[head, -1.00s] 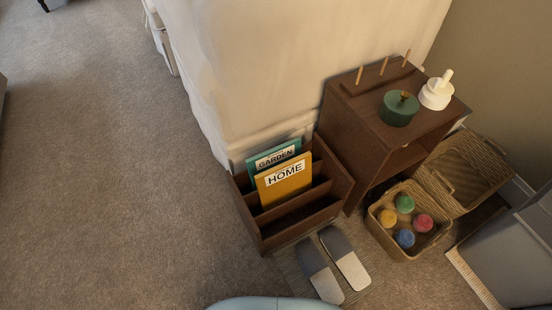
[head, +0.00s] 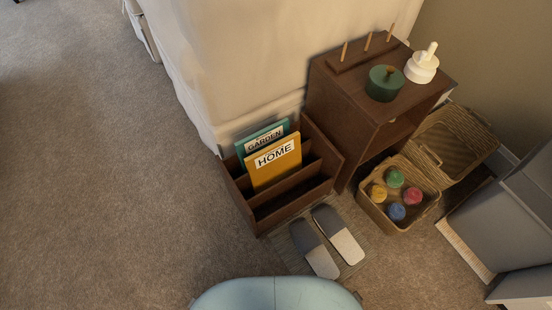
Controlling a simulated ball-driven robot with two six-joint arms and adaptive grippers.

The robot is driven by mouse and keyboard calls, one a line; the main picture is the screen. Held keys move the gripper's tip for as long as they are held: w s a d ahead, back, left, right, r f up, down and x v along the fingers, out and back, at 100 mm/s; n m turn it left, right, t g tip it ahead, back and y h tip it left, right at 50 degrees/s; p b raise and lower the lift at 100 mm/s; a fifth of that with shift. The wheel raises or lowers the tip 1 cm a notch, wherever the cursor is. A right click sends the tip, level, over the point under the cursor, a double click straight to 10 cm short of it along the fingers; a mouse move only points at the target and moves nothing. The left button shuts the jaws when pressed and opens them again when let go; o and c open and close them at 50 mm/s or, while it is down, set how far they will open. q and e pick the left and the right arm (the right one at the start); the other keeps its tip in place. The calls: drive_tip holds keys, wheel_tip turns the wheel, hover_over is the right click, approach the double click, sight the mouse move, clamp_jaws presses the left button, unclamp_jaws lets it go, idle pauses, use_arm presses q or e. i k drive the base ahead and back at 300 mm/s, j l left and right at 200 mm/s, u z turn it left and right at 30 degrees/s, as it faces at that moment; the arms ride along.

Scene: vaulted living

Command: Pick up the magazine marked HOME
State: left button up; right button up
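The magazine marked HOME (head: 273,168) is yellow-orange with a white title band. It stands upright, leaning slightly, in a slot of the dark wooden magazine rack (head: 297,202) on the floor. A teal magazine marked GARDEN (head: 262,137) stands in the slot behind it and is partly hidden by it. The lower edge of the HOME magazine is hidden in the rack. The front slot of the rack looks empty. Neither of my grippers is in view.
Grey slippers (head: 338,235) lie on a mat in front of the rack. A dark wooden cabinet (head: 335,110) stands right of it, with a green pot (head: 384,86) on top. A wicker basket (head: 368,205) holds several coloured balls. Open carpet (head: 100,180) lies at the left.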

sight(269, 167)
drive_tip(key=i+j+z, duration=0.1)
drive_tip(key=j, duration=0.3)
drive_tip(key=i+j+z, duration=0.1)
drive_tip(key=j, duration=0.35)
drive_tip(key=i+j+z, duration=0.1)
drive_tip(key=j, duration=0.35)
drive_tip(key=i+j+z, duration=0.1)
drive_tip(key=i+j, duration=0.15)
